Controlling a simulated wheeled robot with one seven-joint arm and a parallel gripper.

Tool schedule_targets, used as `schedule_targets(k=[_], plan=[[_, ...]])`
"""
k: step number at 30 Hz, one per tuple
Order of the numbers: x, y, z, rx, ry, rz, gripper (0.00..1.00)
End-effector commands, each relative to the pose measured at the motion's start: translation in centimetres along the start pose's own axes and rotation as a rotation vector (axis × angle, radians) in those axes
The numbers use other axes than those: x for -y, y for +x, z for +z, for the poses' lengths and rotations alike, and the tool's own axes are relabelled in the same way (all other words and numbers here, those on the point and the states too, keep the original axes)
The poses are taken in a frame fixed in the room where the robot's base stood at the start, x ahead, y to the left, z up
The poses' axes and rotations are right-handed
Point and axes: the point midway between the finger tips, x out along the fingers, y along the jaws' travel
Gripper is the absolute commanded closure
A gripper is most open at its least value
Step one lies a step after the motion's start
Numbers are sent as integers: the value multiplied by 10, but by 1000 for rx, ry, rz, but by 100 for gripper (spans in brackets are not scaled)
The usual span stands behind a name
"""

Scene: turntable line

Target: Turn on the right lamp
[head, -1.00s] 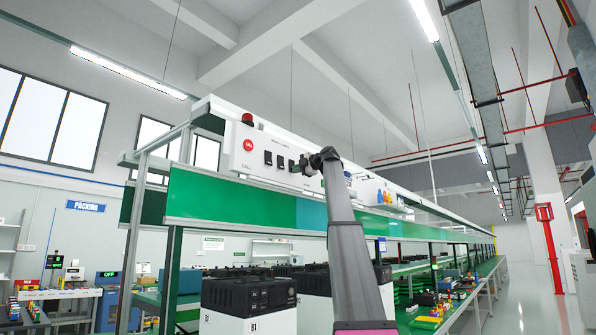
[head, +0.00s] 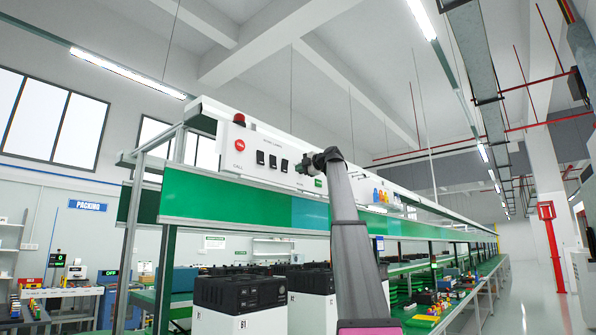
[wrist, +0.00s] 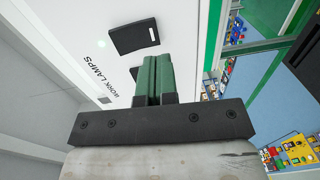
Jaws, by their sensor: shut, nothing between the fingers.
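The white panel (head: 225,158) above the green boards carries a row of black rocker switches in the head view. The rightmost one that shows (head: 284,165) is just left of my gripper (head: 301,165). In the wrist view a black rocker switch (wrist: 134,36) with a small white mark lies just beyond my fingertips (wrist: 156,58). Another dark piece (wrist: 133,73) is partly hidden behind the fingers. The "WORK LAMPS" lettering (wrist: 123,85) runs beside it. My green fingers are shut and empty, pointing at the panel. I cannot tell whether they touch it.
Black-topped white boxes (head: 239,305) are below. The aisle at right (head: 515,310) is clear.

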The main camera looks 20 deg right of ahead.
Motion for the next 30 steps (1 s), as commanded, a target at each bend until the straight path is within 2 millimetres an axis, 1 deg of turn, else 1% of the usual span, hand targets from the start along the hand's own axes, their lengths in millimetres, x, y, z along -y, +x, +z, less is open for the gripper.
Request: schedule_targets(k=[1, 9, 13, 17, 30], plan=[[3, -10, -2, 0, -1, 0, 100], [13, -60, -2, 0, -2, -1, 100], [16, -75, -1, -1, -1, 0, 100], [16, -80, -1, -2, -1, 0, 100], [16, -80, -1, -2, -1, 0, 100]])
